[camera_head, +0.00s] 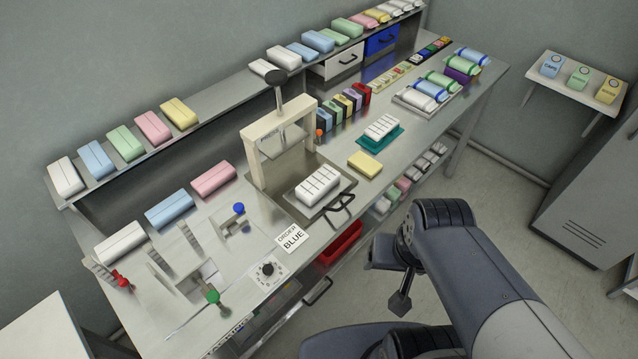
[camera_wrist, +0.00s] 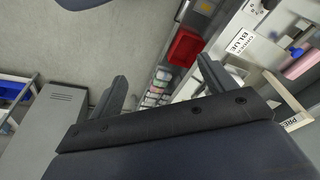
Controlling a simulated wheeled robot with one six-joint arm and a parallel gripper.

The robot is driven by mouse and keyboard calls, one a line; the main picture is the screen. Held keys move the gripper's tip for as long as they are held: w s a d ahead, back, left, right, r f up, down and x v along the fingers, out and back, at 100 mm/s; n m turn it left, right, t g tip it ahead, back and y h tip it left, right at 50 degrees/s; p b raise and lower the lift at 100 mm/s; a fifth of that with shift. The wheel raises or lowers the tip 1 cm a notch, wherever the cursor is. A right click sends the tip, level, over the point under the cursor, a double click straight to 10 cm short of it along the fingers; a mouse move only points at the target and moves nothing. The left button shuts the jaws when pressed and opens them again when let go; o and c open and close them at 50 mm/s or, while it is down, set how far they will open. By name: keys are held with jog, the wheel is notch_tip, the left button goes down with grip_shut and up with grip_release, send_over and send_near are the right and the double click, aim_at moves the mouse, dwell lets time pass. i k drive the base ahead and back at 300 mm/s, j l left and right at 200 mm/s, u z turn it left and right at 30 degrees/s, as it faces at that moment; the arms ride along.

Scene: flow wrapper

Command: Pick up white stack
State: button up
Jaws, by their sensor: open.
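Several white things could be the white stack, and I cannot tell which one is meant. A white slotted block (camera_head: 318,187) sits on the plate under the press. A second white slotted block (camera_head: 382,126) lies on a teal tray (camera_head: 398,138). A plain white pack (camera_head: 119,242) lies at the bench's left end, and another white pack (camera_head: 65,177) is on the raised shelf. My gripper (camera_head: 389,275) is in front of the bench, over the floor, apart from all of these. In the wrist view my gripper (camera_wrist: 163,82) is open, with nothing between its fingers.
The bench carries a press frame (camera_head: 279,133), a yellow block (camera_head: 365,161), blue and pink packs and a sign reading "ORDER BLUE" (camera_head: 291,238). A red bin (camera_head: 340,243) is below the bench edge. A grey cabinet (camera_head: 590,205) stands at right. The floor between is clear.

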aim_at(316, 185)
jog(key=i+j+z, duration=0.15)
jog(key=z, duration=0.3)
jog(key=i+j+z, duration=0.1)
jog(key=z, duration=0.3)
jog(key=j, duration=0.1)
